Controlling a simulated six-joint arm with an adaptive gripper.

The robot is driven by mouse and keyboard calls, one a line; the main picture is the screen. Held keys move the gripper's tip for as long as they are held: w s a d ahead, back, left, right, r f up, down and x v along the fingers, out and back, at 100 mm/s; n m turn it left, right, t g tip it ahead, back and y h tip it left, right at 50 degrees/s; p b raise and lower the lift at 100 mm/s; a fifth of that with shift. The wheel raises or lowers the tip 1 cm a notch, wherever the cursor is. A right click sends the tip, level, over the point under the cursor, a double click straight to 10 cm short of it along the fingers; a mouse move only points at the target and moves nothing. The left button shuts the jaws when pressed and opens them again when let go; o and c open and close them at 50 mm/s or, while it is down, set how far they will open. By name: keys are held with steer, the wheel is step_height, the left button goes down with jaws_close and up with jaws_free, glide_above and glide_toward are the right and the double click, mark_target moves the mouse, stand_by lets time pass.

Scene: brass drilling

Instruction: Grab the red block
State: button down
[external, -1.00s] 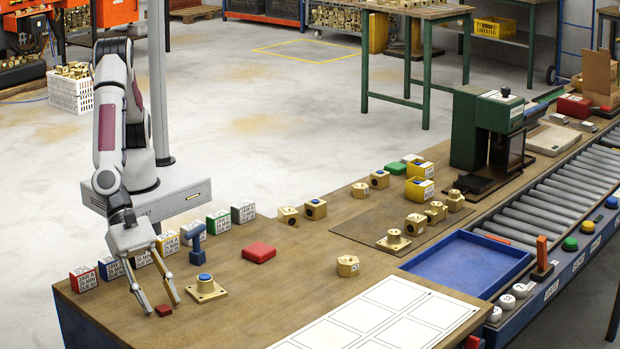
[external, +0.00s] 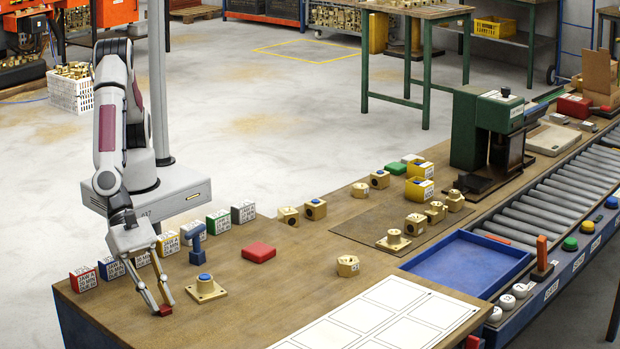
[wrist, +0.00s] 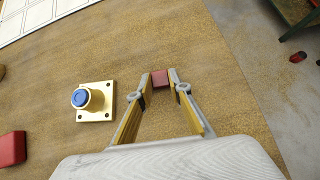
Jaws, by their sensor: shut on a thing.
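The small red block (external: 165,310) is on the wooden table near its front left edge. In the wrist view the red block (wrist: 160,78) sits between my two fingertips. My gripper (external: 161,308) points down and is shut on the block, with a finger against each side. In the wrist view my gripper (wrist: 160,80) shows both fingers touching it. I cannot tell any gap between the block and the table.
A brass flange with a blue button (external: 205,288) stands just right of my gripper. A larger red block (external: 259,252) lies farther right. Several lettered boxes line the back left edge, with a blue stand (external: 197,243) near them. A white grid sheet (external: 385,318) lies at front right.

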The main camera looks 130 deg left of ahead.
step_height(320, 180, up, 10)
stand_by(1.1)
stand_by(0.5)
